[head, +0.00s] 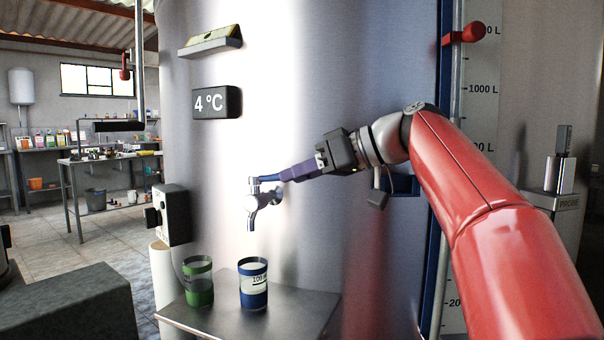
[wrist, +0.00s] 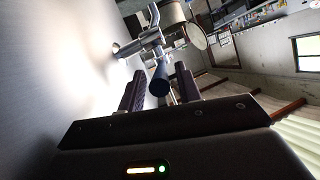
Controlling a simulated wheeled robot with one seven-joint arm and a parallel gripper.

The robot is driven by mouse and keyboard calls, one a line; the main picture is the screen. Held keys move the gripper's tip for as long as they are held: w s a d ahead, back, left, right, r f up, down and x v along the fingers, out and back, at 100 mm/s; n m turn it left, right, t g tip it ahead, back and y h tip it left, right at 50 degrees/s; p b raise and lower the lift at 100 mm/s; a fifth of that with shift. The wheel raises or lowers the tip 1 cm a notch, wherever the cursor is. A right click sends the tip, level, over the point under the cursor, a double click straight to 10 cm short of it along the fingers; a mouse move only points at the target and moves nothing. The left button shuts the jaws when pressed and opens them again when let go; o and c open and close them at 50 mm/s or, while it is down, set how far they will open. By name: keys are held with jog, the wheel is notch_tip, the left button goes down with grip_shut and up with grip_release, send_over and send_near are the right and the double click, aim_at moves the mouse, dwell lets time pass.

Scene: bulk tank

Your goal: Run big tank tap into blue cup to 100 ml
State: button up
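The big tank (head: 330,80) fills the middle of the head view, with a metal tap (head: 262,197) low on its front. In the wrist view the lever's end (wrist: 160,80) lies between the fingers of my gripper (wrist: 160,90), which are apart with a gap on each side. The blue cup (head: 253,292) stands upright under the spout, with a pale middle band and a "100" mark. I cannot make out a stream from the spout or the liquid level.
A green-banded cup (head: 199,292) stands left of the blue cup on the metal shelf (head: 300,312). A grey box (head: 175,214) is at the left of the tank. A "4 °C" display (head: 217,103) is above. The shelf's right side is clear.

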grip_shut()
jog(key=s+m+t+b, duration=0.1)
jog(key=s+a+m+t+h+b, duration=0.1)
jog(key=t+b, duration=0.1)
jog(key=shift+a+m+h, duration=0.1)
jog(key=shift+m+h, duration=0.2)
jog(key=shift+m, duration=0.1)
jog(key=shift+o, duration=1.1)
grip_release()
jog(key=v, duration=0.7)
jog(key=shift+s+d, duration=0.2)
jog(key=shift+d, duration=0.15)
